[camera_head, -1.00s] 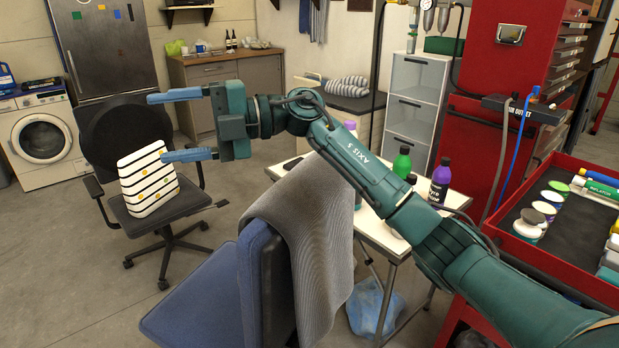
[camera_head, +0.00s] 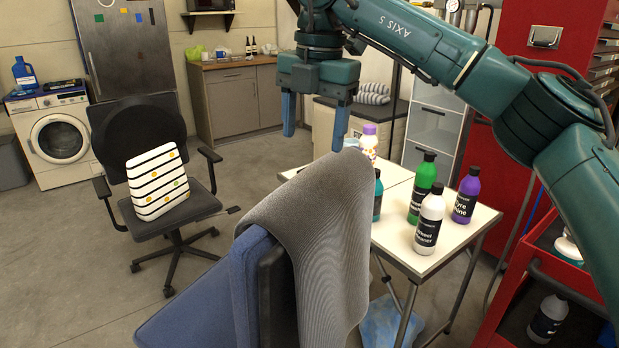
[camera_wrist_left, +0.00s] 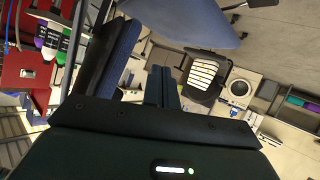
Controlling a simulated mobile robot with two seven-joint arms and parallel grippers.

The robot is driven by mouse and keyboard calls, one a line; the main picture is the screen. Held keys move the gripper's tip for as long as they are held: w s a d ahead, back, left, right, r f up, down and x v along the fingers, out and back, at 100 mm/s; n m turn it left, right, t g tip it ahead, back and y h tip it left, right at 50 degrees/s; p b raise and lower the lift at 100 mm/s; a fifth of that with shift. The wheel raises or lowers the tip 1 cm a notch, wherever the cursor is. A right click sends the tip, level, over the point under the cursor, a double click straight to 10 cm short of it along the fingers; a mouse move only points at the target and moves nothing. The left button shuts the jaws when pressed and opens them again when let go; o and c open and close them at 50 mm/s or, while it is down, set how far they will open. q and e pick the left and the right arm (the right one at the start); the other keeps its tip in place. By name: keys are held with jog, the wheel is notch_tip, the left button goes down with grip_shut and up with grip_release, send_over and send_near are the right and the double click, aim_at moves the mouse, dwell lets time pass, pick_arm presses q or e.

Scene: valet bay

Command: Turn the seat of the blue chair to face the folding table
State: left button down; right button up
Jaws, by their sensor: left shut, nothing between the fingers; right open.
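The blue chair (camera_head: 190,312) stands in the front of the head view, its seat reaching left and its backrest on the right, towards the folding table. A grey ribbed cloth (camera_head: 325,255) hangs over the backrest. The folding table (camera_head: 400,262) stands just right of the chair, behind the backrest. My right gripper (camera_head: 314,142) is open and empty, fingers pointing down, in front of or above the cloth's top; I cannot tell if it touches. My left gripper (camera_wrist_left: 163,70) shows only in the left wrist view, shut and empty; the blue seat (camera_wrist_left: 185,20) lies beyond it.
Several bottles, including a white one (camera_head: 429,220), stand on the table. A black office chair (camera_head: 185,210) with a striped cushion (camera_head: 157,182) stands left. A red cart (camera_head: 520,290) is at right.

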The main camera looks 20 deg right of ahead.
aim_at(307, 185)
jog(key=f, duration=0.8)
jog(key=shift+w+a+f, duration=0.25)
jog(key=shift+a+f, duration=0.05)
jog(key=shift+f, duration=0.1)
jog(key=shift+c, duration=0.6)
jog(key=c, duration=1.3)
jog(key=shift+o, duration=0.2)
jog(key=shift+a, duration=0.1)
